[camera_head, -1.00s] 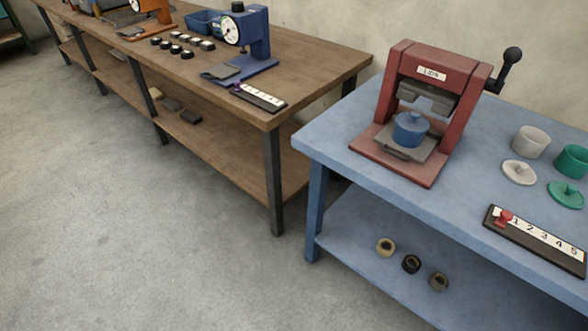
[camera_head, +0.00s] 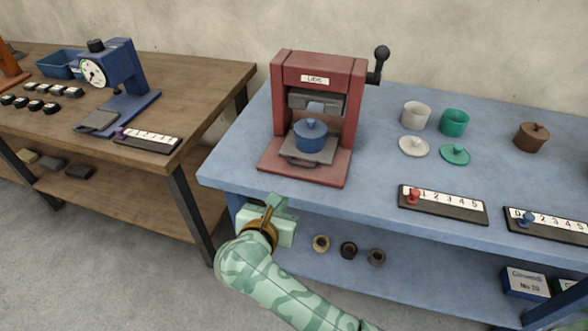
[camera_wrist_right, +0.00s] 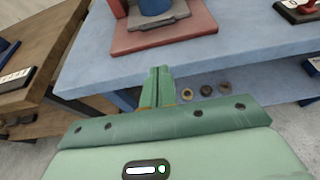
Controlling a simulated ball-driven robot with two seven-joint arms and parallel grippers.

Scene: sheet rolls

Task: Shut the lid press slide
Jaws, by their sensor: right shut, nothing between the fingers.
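The red lid press (camera_head: 318,66) stands on the blue bench (camera_head: 235,155), with a sign reading "LIDS" and a black-knobbed crank on its right. Its grey slide (camera_head: 325,152) lies low in the frame and reaches forward over the red base, with a handle at its front. A blue lidded pot (camera_head: 311,138) sits on the slide. In the right wrist view the slide (camera_wrist_right: 172,22) and red base (camera_wrist_right: 190,40) show at the top. My right gripper (camera_head: 277,203) is shut and empty, in front of the bench edge, below and left of the base. It also shows in the wrist view (camera_wrist_right: 160,72). My left gripper is not in view.
Right of the press are a white cup (camera_head: 416,115), a green cup (camera_head: 454,122), their lids and a brown pot (camera_head: 531,138). A number strip with a red peg (camera_head: 443,204) lies near the front edge.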

